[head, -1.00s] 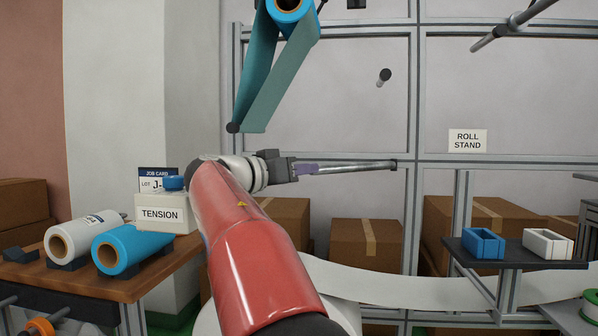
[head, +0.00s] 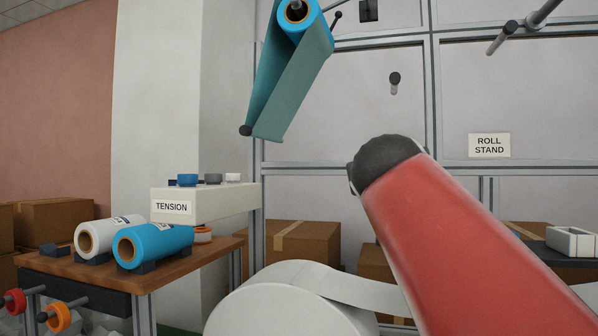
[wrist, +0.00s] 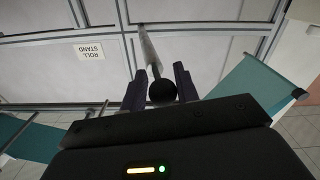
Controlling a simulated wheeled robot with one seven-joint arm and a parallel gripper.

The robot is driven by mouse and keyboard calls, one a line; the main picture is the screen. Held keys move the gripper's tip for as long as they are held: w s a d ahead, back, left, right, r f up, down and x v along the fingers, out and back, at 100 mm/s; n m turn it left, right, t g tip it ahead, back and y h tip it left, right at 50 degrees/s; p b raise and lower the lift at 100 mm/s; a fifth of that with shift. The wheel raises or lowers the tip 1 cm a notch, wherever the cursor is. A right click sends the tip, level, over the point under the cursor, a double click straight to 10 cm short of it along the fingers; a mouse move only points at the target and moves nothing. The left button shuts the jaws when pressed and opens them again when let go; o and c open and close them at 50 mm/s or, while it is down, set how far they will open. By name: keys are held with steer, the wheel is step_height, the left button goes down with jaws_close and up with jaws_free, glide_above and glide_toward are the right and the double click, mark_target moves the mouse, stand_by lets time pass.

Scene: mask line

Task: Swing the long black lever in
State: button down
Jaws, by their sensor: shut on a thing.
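In the wrist view my gripper (wrist: 160,82) is shut on a long lever (wrist: 148,48), a pale grey rod with a black ball end (wrist: 162,92) between the two dark fingers. The rod runs away from the fingers towards the grey wall frame. Its far end shows near the top of the wrist view. In the head view my red arm hides the gripper and the lever, so the lever's angle to the frame cannot be told there.
A blue roll (head: 296,14) with teal film (head: 290,85) hangs at the upper left of the frame. A TENSION box (head: 215,203) stands by a wooden bench (head: 150,275) with rolls. A white web (head: 350,288) runs low. A ROLL STAND sign (head: 489,145) is on the right.

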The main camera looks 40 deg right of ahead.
steer(key=shift+s+d+n+t+y+p, duration=0.45)
steer(key=shift+s+t+p, duration=0.1)
steer(key=shift+s, duration=0.25)
steer(key=shift+s+d+n+t+y+p, duration=0.4)
steer(key=shift+s+t+p, duration=0.15)
steer(key=shift+s, duration=0.25)
steer(key=shift+s+d+n+t+y+p, duration=0.35)
steer(key=shift+s+d+n+t+p, duration=0.15)
steer(key=shift+s, duration=0.3)
steer(key=shift+a+f, duration=0.1)
steer(key=c, duration=1.2)
jaws_free()
steer(key=shift+s, duration=0.1)
steer(key=v, duration=0.7)
steer(key=shift+s+a+b, duration=0.25)
steer(key=shift+b, duration=0.05)
